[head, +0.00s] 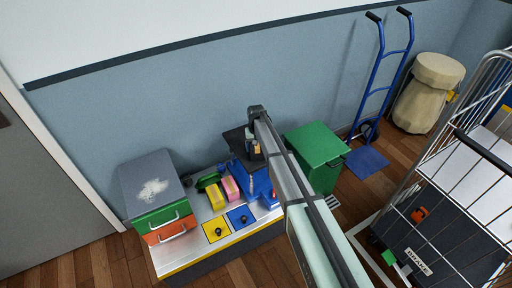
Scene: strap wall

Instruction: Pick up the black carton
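A black flat-sided shape (236,138), which looks like the black carton, shows just left of my arm's end, above a blue bin (254,183) on the metal bench (165,258). My gripper (254,152) is right beside the black shape and mostly hidden behind my arm. The fingers are too small and covered to show whether they are open or shut. I cannot tell whether the gripper touches the black shape, or whether the shape rests on the bin or is above it.
A grey-topped drawer unit (150,190) stands at the bench's left end. Yellow, pink and green items (215,195) and knobbed yellow and blue plates (217,231) lie on the bench. A green cabinet (316,146), blue hand truck (380,85), beige sack (428,92) and wire cage trolley (455,150) stand right.

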